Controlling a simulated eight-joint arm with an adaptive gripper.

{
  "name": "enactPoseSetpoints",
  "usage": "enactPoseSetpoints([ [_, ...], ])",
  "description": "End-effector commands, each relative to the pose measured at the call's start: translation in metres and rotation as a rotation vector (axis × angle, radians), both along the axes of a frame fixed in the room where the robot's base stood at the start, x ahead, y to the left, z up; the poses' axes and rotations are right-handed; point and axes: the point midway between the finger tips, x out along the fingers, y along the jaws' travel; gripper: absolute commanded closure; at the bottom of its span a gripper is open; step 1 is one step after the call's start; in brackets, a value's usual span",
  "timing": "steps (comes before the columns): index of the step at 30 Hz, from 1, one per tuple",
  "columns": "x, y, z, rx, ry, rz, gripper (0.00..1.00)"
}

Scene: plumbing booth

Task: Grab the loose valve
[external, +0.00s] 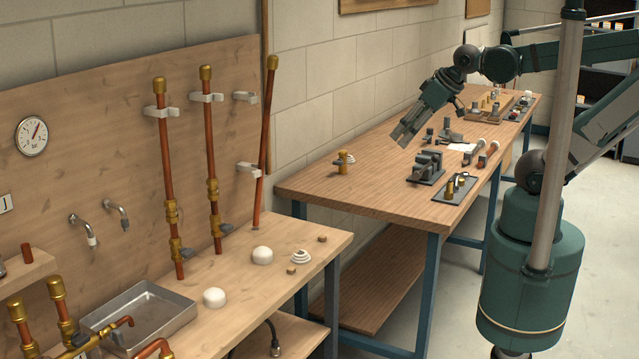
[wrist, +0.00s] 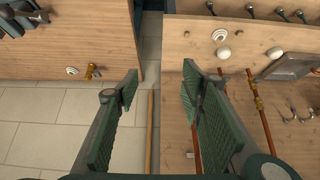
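The loose valve, a small brass fitting (external: 342,161), stands on the far workbench (external: 317,186) near its left end. The wrist view shows the brass valve (wrist: 91,72) near the bench's back edge, left of my fingers. My gripper (external: 403,137) hangs above the far bench, to the right of the valve and apart from it. In the wrist view my gripper (wrist: 160,82) has its two green fingers wide apart with nothing between them.
A white coil (wrist: 72,70) lies beside the valve. A vise (external: 427,167) and several tools stand further right on that bench. The near bench (external: 240,290) holds a metal tray (external: 140,312) and white domes; copper pipes (external: 212,170) rise behind it. A gap separates the benches.

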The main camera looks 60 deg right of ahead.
Motion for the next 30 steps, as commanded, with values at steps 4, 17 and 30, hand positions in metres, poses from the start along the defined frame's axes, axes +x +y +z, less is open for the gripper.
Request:
enactPoseSetpoints([
  [4,0.002,-0.001,0.001,-0.007,0.002,0.006,0.61],
  [17,0.039,-0.02,0.014,-0.129,0.049,0.113,0.61],
  [30,0.099,-0.054,0.022,-0.306,0.134,0.292,0.61],
])
